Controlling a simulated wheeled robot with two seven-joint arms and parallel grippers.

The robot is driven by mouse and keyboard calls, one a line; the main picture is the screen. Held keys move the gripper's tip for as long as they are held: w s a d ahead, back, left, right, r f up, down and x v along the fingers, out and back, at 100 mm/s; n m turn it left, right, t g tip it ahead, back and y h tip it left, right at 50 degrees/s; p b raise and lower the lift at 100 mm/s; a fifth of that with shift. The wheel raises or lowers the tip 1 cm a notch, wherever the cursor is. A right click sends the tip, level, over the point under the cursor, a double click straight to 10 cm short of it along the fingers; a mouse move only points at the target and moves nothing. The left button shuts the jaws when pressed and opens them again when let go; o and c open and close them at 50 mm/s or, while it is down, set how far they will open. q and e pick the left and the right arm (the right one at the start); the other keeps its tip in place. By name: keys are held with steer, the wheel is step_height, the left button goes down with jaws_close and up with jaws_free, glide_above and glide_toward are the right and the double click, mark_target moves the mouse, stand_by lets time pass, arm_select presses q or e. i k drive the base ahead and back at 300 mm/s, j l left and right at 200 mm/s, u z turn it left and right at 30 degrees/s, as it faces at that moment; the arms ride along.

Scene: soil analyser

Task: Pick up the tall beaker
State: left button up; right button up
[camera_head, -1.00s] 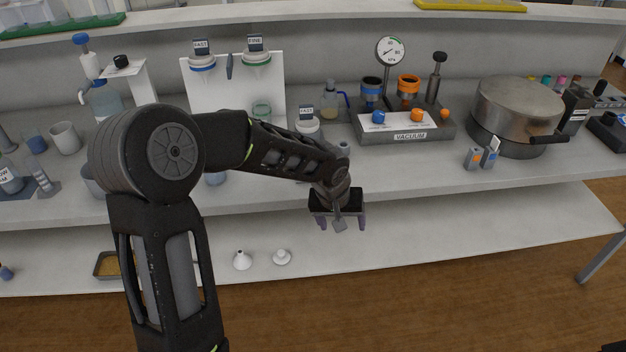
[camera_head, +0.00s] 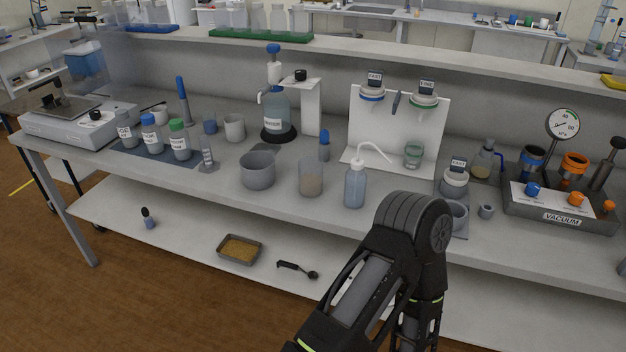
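A clear, fairly tall beaker (camera_head: 311,178) with brownish contents stands upright on the bench near its front edge. It is between a grey pot and a wash bottle, and looks like the tall beaker. A smaller greenish glass beaker (camera_head: 413,155) stands farther back by the white filter panel. One of my arms rises from the bottom, its black elbow in front of the bench to the right of the wash bottle. Neither gripper shows, so I cannot see their fingers or anything in them.
A grey pot (camera_head: 257,170) stands close left of the beaker and a wash bottle (camera_head: 355,186) close right. A dispenser bottle (camera_head: 276,112) is behind. The lower shelf holds a soil tray (camera_head: 239,249) and a scoop (camera_head: 297,269).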

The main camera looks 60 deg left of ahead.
mark_target(311, 177)
steer(key=i+j, duration=0.2)
steer(key=i, duration=0.25)
steer(key=i+j, duration=0.25)
steer(key=i, duration=0.15)
steer(key=u, duration=2.15)
